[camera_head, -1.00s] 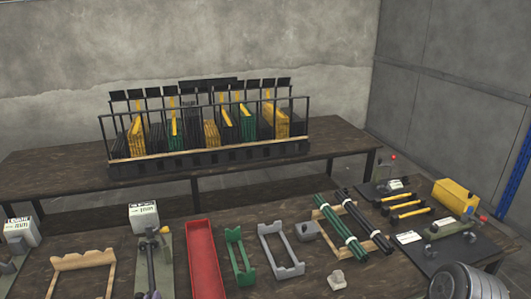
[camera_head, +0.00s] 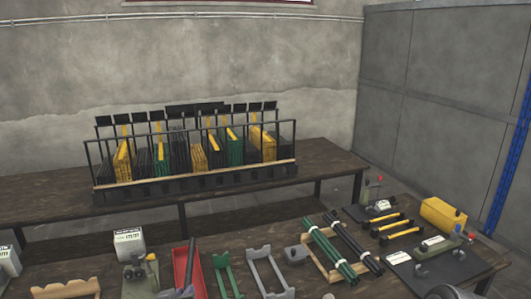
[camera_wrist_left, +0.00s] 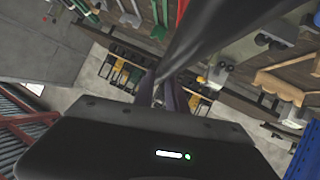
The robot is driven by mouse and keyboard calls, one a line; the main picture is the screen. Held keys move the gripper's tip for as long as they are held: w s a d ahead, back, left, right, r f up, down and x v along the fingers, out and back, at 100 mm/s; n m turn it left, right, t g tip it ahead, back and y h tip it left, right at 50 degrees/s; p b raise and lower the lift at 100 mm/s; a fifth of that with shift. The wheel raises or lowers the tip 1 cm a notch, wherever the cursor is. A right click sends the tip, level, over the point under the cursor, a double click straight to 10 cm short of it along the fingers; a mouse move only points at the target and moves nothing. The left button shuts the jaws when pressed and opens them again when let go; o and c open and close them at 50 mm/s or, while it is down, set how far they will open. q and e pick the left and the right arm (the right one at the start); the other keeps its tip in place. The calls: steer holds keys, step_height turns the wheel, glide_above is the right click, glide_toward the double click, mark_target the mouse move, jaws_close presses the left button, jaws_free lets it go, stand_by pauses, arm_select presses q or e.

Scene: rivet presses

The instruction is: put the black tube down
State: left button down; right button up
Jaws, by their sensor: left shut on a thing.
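The black tube (camera_head: 190,262) stands steeply tilted at the bottom of the head view, in front of the red tray (camera_head: 180,268). In the left wrist view the tube (camera_wrist_left: 200,32) runs up and away from my left gripper (camera_wrist_left: 168,95), which is shut on it. In the head view the gripper is only partly visible at the bottom edge. The tube's lower end is hidden there. My right gripper is out of view.
A green cradle (camera_head: 225,277), a grey cradle (camera_head: 268,273) and a wooden cradle (camera_head: 66,290) are on the near table. A wooden frame (camera_head: 316,254) holds green and black tubes. A press (camera_head: 138,270) stands left of the tray. A filled rack (camera_head: 197,178) stands on the back table.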

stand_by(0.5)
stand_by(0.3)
arm_select(q)
steer(key=shift+s+d, duration=0.1)
steer(key=shift+s, duration=0.8)
